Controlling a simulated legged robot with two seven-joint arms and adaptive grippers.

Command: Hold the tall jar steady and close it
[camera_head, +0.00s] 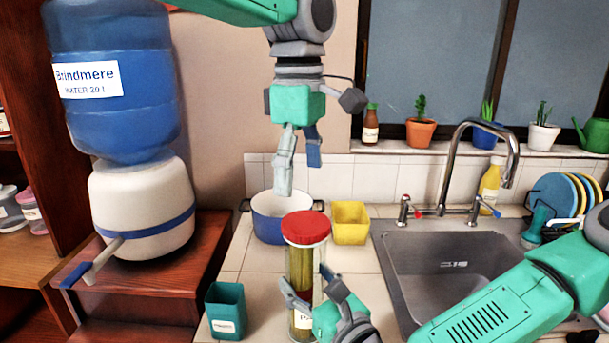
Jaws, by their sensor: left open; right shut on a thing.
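The tall jar (299,270) stands upright on the tiled counter, clear with yellowish contents and a label low on its front. Its red lid (306,228) sits on top of the jar; I cannot tell how tightly. My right gripper (306,283) comes in from the right and is shut on the jar's body, one finger on each side. My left gripper (298,162) hangs above the jar and lid, pointing down. It is open and empty, with a clear gap between its fingers and the lid.
A blue pot (268,222) and a yellow container (350,222) stand just behind the jar. A teal cup (226,310) is at its left. The sink (440,270) with its faucet (467,140) is at the right. A water dispenser (140,215) stands at far left.

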